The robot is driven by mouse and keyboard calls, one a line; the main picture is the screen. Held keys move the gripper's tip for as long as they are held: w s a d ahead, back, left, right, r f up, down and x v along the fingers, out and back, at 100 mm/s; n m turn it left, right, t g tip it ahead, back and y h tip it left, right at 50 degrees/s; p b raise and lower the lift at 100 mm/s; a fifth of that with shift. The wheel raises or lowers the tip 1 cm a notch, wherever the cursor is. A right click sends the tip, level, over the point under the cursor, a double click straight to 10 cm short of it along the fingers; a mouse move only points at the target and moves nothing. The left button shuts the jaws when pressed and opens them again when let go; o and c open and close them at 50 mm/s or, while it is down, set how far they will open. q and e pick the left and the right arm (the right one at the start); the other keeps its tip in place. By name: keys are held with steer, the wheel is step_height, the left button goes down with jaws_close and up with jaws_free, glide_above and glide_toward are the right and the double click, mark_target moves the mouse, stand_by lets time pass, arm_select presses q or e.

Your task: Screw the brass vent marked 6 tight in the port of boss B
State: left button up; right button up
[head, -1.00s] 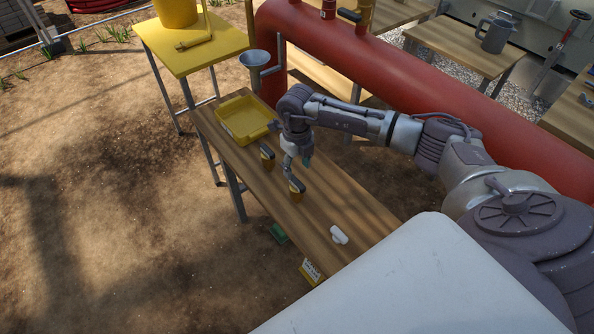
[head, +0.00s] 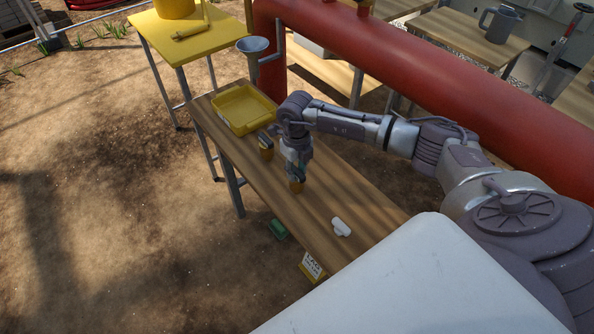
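Two brass vents with dark tops stand on the wooden bench. The nearer vent (head: 296,187) is under my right gripper (head: 298,174), whose fingers come down around or against its top. I cannot tell whether they are shut on it. The other vent (head: 266,152) stands just behind it, to the left, apart from the gripper. Their numbers are too small to read. The red header pipe (head: 400,52) runs across the back, with a brass fitting (head: 364,7) at the top edge. No boss letter is readable. My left gripper is not in view.
On the bench (head: 325,197) are a yellow tray (head: 243,125) at the far end and a white object (head: 341,227) towards the near end. A funnel (head: 252,46) stands by the pipe. A yellow table (head: 185,45) is at upper left.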

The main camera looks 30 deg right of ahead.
jaws_close()
steer(key=shift+r, duration=0.15)
step_height(320, 180, up, 7)
steer(key=p, duration=0.5)
steer(key=shift+c, duration=1.3)
jaws_free()
jaws_close()
